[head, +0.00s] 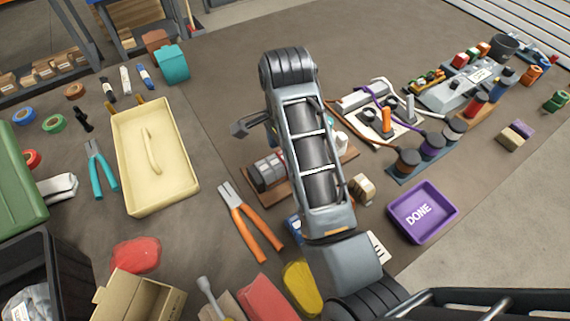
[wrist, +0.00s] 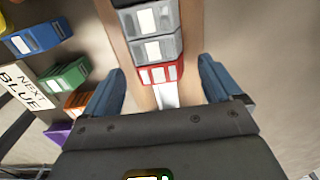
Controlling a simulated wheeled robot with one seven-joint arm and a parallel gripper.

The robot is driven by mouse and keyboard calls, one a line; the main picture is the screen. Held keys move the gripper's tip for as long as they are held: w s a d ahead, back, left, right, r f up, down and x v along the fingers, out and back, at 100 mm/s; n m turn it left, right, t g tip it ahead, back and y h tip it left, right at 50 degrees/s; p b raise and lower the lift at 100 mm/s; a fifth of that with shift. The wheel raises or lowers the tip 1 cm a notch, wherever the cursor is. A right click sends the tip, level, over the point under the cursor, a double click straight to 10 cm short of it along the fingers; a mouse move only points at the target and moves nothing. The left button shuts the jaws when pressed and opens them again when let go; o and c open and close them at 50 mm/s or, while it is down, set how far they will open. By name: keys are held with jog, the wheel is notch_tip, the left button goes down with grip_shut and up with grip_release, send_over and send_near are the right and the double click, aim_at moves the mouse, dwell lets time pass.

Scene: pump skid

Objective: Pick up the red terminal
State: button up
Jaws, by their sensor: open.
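The red terminal (wrist: 160,74) sits at the near end of a row of grey terminals (wrist: 155,30) on a pale rail in the wrist view. My gripper (wrist: 162,68) is open, with one blue finger on either side of the red terminal. Gaps show between it and both fingers, and nothing is held. In the head view, grey terminals (head: 268,172) stand on a wooden board (head: 258,197) left of my arm. My arm hides the red terminal and most of my gripper there.
Blue (wrist: 40,36), green (wrist: 64,77) and orange (wrist: 77,103) terminals lie left of the board, beside a "NEXT BLUE" card (wrist: 27,85). In the head view, orange pliers (head: 255,225), a yellow lid (head: 160,190) and a purple DONE tray (head: 400,205) stand around the board.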

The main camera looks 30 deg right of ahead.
jog(key=shift+f+p, duration=0.3)
jog(key=shift+f, duration=1.1)
jog(key=c, duration=1.1)
jog(key=shift+o, duration=0.2)
jog(key=shift+r, duration=0.1)
